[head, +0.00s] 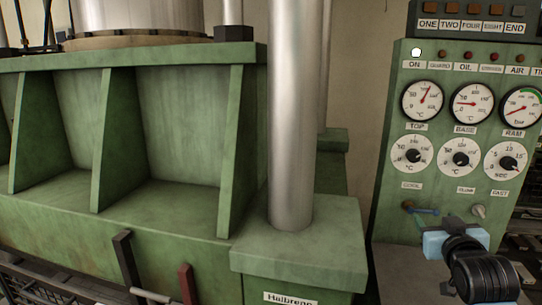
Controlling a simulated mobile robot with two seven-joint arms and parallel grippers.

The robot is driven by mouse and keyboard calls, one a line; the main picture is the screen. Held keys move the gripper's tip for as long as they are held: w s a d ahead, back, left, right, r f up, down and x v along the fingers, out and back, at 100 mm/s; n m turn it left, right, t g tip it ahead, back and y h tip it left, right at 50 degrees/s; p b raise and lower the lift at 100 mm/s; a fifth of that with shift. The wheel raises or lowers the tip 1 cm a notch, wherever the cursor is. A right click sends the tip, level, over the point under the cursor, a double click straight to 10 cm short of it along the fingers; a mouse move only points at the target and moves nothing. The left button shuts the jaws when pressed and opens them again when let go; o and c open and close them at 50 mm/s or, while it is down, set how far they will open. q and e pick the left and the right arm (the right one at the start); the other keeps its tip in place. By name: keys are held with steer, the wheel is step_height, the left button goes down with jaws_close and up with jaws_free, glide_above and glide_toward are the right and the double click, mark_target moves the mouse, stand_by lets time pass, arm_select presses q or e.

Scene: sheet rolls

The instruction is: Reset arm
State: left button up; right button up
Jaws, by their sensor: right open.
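My right gripper (432,225) is at the lower right, in front of the lower part of the green control panel (385,190). Its light blue body and black wrist show, and a thin blue part points up and left towards a brown knob (408,205) under the COOL label. The jaws are open and hold nothing that I can see. I cannot tell whether the thin blue part touches the knob. The gripper hides part of the panel around the middle switch. My left gripper is not in view.
The panel carries gauges (422,101), dials (412,155), a lit ON lamp (416,52) and a right switch (478,210). A green press (150,205) with a steel column (292,120) fills the left. Dark (125,260) and red (187,284) levers stand at its front.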

steer(key=s+a+f+n+g+y, duration=0.1)
steer(key=s+a+f+g, duration=0.25)
steer(key=s+f, duration=0.65)
steer(key=s+a+f+n+g+y, duration=0.1)
steer(key=s+a+f+g, duration=0.3)
steer(key=f, duration=0.9)
steer(key=s+a+f+g+y, duration=0.1)
steer(key=s+a+f+g, duration=0.15)
steer(key=s, duration=0.65)
steer(key=s+a+f+g, duration=0.15)
steer(key=s+f, duration=0.25)
steer(key=s, duration=0.4)
steer(key=s+a+f+g+y, duration=0.1)
steer(key=s+a+f+g, duration=0.2)
steer(key=s, duration=0.6)
steer(key=w+a+f+t+y, duration=0.1)
steer(key=w+f+t, duration=0.5)
steer(key=f+t, duration=0.2)
steer(key=shift+w+f+n, duration=0.25)
steer(key=shift+f+n, duration=0.05)
steer(key=shift+f, duration=1)
